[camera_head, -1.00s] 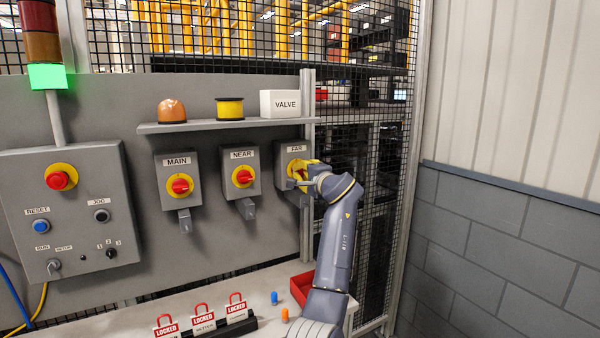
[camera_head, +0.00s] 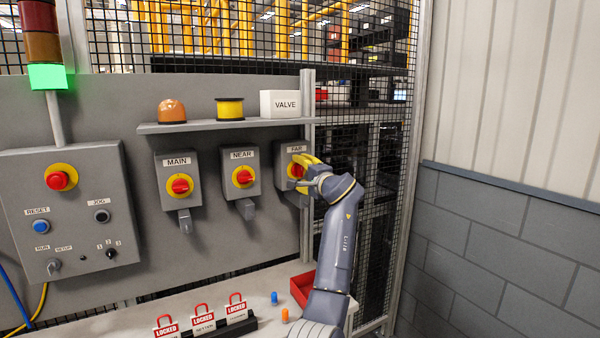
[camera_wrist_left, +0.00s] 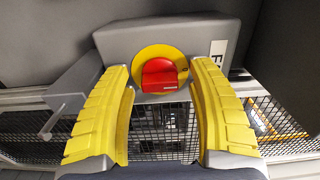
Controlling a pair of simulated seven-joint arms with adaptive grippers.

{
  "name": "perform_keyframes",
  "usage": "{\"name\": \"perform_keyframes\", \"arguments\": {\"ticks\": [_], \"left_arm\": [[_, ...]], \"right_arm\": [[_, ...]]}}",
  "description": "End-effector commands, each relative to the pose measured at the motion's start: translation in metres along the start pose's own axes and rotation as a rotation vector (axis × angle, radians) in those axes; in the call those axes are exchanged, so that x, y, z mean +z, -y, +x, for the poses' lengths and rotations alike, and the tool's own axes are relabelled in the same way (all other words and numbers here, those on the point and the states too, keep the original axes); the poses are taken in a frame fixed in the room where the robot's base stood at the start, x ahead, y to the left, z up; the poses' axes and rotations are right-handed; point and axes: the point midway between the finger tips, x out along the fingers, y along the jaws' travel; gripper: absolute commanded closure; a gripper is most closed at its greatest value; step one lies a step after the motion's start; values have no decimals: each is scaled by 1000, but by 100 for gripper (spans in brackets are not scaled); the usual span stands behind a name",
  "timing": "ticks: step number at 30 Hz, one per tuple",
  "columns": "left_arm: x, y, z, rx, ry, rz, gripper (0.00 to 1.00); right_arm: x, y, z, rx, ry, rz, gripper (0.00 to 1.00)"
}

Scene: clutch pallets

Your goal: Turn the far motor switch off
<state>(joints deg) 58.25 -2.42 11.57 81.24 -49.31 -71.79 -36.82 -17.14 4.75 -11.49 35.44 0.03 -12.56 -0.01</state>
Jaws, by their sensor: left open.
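The far switch is a grey box (camera_head: 284,178) labelled FAR with a yellow disc and a red knob (camera_head: 296,171). My left gripper (camera_head: 302,167) is at the front of this box and partly covers the disc in the head view. In the left wrist view, the red knob (camera_wrist_left: 160,75) sits between my two spread yellow fingers (camera_wrist_left: 160,68), with a visible gap on each side. The fingers are open and hold nothing. The knob's exact angle is hard to tell. My right gripper is in neither view.
The NEAR switch (camera_head: 243,177) and MAIN switch (camera_head: 180,187) are to the left. A shelf (camera_head: 225,125) above holds a VALVE box (camera_head: 286,104). Below are red LOCKED tags (camera_head: 236,308) and a red tray (camera_head: 301,287). A mesh fence (camera_head: 385,150) stands on the right.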

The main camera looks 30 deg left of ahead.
Motion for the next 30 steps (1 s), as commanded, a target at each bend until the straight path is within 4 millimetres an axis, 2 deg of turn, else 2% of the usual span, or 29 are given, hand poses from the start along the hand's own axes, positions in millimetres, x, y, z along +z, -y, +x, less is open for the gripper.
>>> {"name": "perform_keyframes", "arguments": {"ticks": [5, 18, 24, 30], "left_arm": [[-1, -1, -22, 0, -3, -1, 42], [-1, 0, -94, 0, -2, -1, 42], [0, 0, -111, 0, -1, -1, 42], [0, 0, -117, 0, -1, -2, 42]], "right_arm": [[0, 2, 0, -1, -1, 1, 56], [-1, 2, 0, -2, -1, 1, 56], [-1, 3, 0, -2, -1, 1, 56], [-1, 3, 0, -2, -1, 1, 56]]}}
